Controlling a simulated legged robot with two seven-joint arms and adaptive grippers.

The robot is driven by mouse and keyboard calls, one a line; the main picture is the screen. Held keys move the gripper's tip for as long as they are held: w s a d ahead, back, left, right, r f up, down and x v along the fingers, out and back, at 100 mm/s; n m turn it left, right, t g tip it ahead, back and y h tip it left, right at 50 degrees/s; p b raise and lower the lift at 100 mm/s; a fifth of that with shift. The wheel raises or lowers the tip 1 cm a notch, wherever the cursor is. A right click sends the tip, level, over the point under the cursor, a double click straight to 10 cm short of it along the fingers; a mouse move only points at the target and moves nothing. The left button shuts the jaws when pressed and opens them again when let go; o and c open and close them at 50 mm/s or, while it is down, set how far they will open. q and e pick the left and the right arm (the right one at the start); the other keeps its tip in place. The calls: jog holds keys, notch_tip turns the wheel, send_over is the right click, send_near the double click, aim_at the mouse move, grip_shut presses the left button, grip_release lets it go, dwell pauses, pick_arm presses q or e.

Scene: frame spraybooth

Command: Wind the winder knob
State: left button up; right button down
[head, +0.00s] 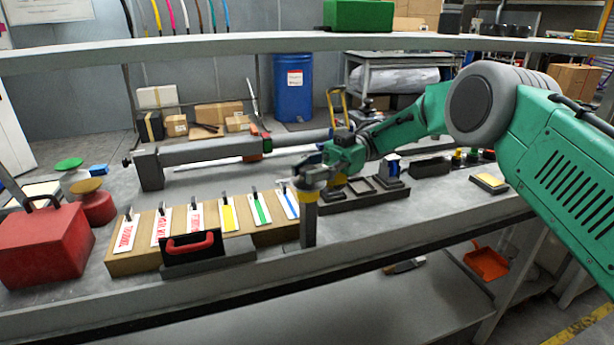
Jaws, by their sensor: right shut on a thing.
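My right gripper (308,180) reaches in from the right on its green arm. It is at the top of a short grey upright post (308,228) near the bench's front edge. It is shut on the winder knob there, and the fingers hide most of the knob. A small pale piece sticks out to the left of the fingertips. I cannot make out which way the knob is turned. My left gripper is not in view.
A long grey bar assembly (215,150) lies behind. A grey rail (200,48) crosses above.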

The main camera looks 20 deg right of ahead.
aim_at(309, 167)
jog(key=shift+w+r+n+g+h, duration=0.15)
jog(key=shift+r+n+g+h, duration=0.15)
jog(key=shift+n+g, duration=0.25)
jog(key=c, duration=1.5)
grip_release()
jog(key=shift+c, duration=0.2)
jog(key=o, duration=0.3)
jog(key=shift+d, duration=0.1)
jog(key=shift+o, duration=0.2)
jog(key=shift+w+f, duration=0.1)
jog(key=shift+f, duration=0.1)
notch_tip(309, 167, up, 10)
jog(key=shift+w+d+f, duration=0.1)
